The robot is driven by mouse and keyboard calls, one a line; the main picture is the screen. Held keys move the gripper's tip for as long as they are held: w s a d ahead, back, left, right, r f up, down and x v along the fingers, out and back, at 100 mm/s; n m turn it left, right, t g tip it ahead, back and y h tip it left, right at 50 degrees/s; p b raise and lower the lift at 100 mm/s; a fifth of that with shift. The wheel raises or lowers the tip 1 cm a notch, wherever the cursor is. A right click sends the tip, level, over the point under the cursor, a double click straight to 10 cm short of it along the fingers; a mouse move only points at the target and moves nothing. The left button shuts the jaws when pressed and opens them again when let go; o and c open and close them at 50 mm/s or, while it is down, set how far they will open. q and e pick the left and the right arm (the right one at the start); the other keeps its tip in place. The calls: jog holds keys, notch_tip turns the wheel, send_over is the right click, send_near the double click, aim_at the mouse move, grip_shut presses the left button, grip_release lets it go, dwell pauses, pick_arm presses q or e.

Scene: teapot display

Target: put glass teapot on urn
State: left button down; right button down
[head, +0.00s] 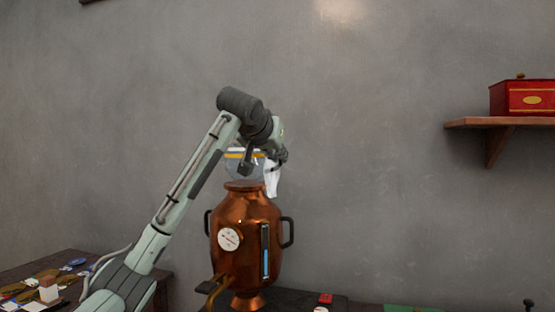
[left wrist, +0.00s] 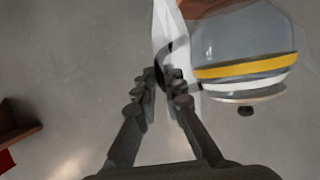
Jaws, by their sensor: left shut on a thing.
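My left gripper (head: 279,157) is shut on the handle and partly hides the pot. A bit of copper urn (left wrist: 200,7) shows at the top edge. My right gripper is not in view.
The urn has side handles, a white dial, a sight gauge and a tap (head: 212,288). A cluttered table (head: 60,262) is at lower left. A wall shelf (head: 480,122) with a red box (head: 527,98) is far right. The wall around the teapot is clear.

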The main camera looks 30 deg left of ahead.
pick_arm(q)
jog(key=shift+f, duration=0.4)
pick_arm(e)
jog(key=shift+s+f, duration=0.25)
pick_arm(q)
jog(key=c, duration=2.1)
grip_release()
jog(key=shift+f, duration=0.2)
jog(key=o, duration=0.5)
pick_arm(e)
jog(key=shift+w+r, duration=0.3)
pick_arm(q)
jog(key=shift+r, duration=0.2)
